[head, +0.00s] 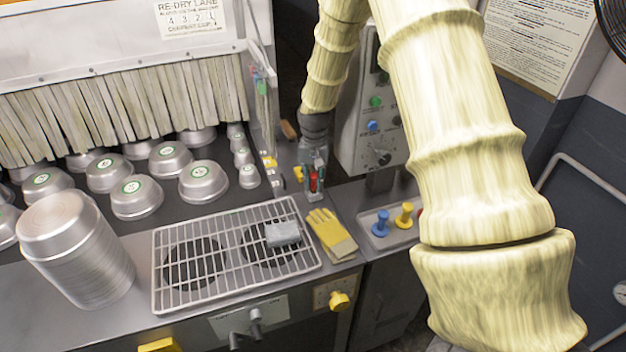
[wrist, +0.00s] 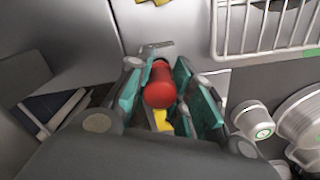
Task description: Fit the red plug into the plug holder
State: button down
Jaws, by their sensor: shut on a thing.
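The red plug (head: 313,182) is between the fingers of my gripper (head: 312,168) in the head view, above the counter behind the wire rack. In the wrist view the red plug (wrist: 160,92) shows its rounded end between the teal finger pads of my gripper (wrist: 165,88), which is shut on it. A shallow grey tray, seemingly the plug holder (head: 396,236), lies to the right with a blue plug (head: 380,223) and a yellow plug (head: 404,214) upright in it. A red bit shows at its right edge, mostly hidden by my arm. My gripper is apart from the tray.
Several metal pans (head: 203,182) and a pan stack (head: 75,250) stand left. A control box (head: 372,140) rises behind the tray.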

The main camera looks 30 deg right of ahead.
jog(key=shift+f+b, duration=0.3)
jog(key=shift+f, duration=0.6)
dwell(0.8)
jog(key=c, duration=1.2)
grip_release()
jog(key=shift+r, duration=0.1)
notch_tip(320, 180, up, 12)
jog(key=shift+f, duration=0.1)
